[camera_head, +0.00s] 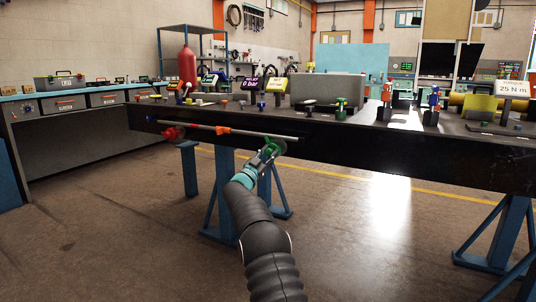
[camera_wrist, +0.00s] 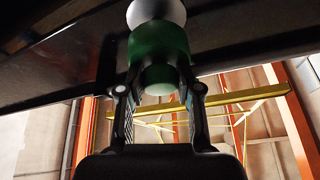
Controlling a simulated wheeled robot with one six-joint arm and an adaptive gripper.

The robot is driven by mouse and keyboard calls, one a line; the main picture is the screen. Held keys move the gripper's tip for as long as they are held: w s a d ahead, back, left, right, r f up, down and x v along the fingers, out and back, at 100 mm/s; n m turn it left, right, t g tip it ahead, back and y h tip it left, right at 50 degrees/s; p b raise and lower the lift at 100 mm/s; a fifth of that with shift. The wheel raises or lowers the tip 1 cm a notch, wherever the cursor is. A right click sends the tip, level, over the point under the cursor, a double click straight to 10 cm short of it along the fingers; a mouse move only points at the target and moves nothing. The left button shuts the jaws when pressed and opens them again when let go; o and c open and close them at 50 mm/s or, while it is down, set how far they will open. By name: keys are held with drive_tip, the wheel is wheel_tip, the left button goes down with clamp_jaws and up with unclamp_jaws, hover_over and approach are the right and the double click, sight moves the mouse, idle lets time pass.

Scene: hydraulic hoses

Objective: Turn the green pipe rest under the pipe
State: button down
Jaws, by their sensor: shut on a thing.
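The green pipe rest (camera_head: 272,147) is on the front face of the dark bench, near the right end of the thin pipe (camera_head: 240,131). In the wrist view the green rest (camera_wrist: 158,50) is a round green body with a pale rounded part (camera_wrist: 155,12) above it. My gripper (camera_head: 266,155) reaches up from below, and in the wrist view its two fingers (camera_wrist: 158,92) stand on either side of the green rest's lower part. They are shut on it. The head view is too small to tell whether the rest touches the pipe.
The dark bench (camera_head: 400,155) overhangs my gripper, with blue legs (camera_head: 222,190) below. The floor (camera_head: 130,240) in front is clear.

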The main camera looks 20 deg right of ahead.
drive_tip(key=m+g, duration=0.1)
drive_tip(key=m, duration=0.1)
drive_tip(key=m+g+p, duration=0.1)
drive_tip(key=m+p, duration=0.1)
drive_tip(key=m, duration=0.1)
drive_tip(key=shift+s+d+r+m+g+h, duration=0.1)
drive_tip(key=shift+d+r+m+g+h, duration=0.05)
drive_tip(key=shift+r+m+g+h, duration=0.2)
drive_tip(key=shift+m+g+p, duration=0.65)
drive_tip(key=shift+m+p, duration=0.05)
drive_tip(key=shift+m, duration=0.15)
drive_tip(key=shift+d+m, duration=0.1)
drive_tip(key=shift+m, duration=0.2)
drive_tip(key=c, duration=1)
unclamp_jaws()
drive_tip(key=shift+o, duration=1.2)
drive_tip(key=shift+d+f, duration=0.1)
drive_tip(key=shift+d, duration=0.05)
